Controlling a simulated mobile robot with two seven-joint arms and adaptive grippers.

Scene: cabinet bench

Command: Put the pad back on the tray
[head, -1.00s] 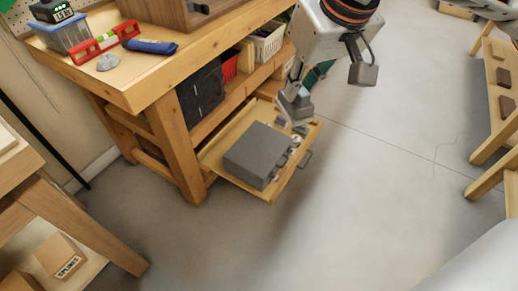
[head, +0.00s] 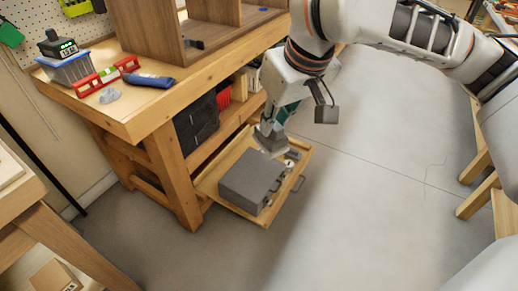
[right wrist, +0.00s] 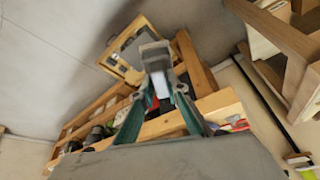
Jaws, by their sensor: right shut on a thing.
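My right gripper (head: 268,128) is shut on the pad (head: 272,145), a small grey block. It holds the pad over the back part of the pulled-out wooden tray (head: 214,189) low under the bench. I cannot tell how large the gap is between pad and tray. In the right wrist view the teal fingers close on the grey pad (right wrist: 154,57), with the tray (right wrist: 112,66) behind it. My left gripper is not in view.
A grey case (head: 248,178) fills much of the tray, with small items at its right. The wooden bench (head: 140,118) stands above the tray and carries a level (head: 105,76). The floor right of the tray is clear.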

